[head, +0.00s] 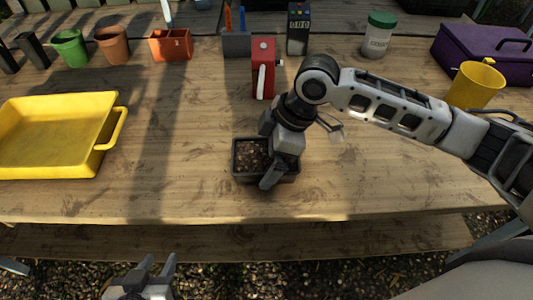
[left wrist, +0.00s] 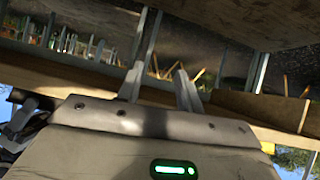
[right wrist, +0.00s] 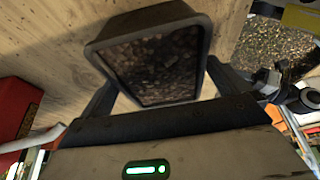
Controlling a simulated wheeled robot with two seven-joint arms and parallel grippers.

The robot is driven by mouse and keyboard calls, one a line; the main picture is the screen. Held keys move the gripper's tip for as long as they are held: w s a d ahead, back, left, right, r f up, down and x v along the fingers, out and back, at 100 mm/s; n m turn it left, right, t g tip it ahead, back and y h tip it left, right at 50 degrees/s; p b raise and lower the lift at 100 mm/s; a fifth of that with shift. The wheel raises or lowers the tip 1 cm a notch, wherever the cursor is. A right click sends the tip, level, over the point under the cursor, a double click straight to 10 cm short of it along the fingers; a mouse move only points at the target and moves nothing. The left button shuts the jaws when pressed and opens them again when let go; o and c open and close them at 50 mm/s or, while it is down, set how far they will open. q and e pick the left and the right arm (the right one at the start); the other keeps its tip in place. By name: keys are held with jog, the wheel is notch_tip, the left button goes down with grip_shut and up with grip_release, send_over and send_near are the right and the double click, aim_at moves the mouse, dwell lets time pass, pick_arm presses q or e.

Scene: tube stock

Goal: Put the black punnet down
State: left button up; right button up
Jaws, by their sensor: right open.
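The black punnet (head: 238,178), filled with dark brown soil, stands on the wooden table near its front edge. It also shows in the right wrist view (right wrist: 150,25), between the two fingers. My right gripper (head: 268,160) is over the punnet, with its fingers apart on either side of it; whether either finger touches the wall cannot be told. The right gripper's body and fingers hide part of the punnet in the head view. My left gripper (head: 157,268) is low, in front of the table edge, with its fingers apart and nothing between them.
A yellow tray (head: 117,125) lies at the left. A red device with a white lever (head: 263,58) stands behind the punnet. The front right is clear.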

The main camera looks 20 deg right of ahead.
jog(key=p+v, duration=0.1)
jog(key=v, duration=0.9)
pick_arm(q)
jog(key=shift+s+a, duration=0.1)
jog(key=shift+s, duration=0.05)
pick_arm(e)
jog(key=shift+s+d+r, duration=0.1)
jog(key=shift+d+r, duration=0.15)
jog(key=shift+r, duration=0.4)
pick_arm(q)
jog(key=shift+r, duration=0.1)
pick_arm(e)
jog(key=shift+f, duration=0.1)
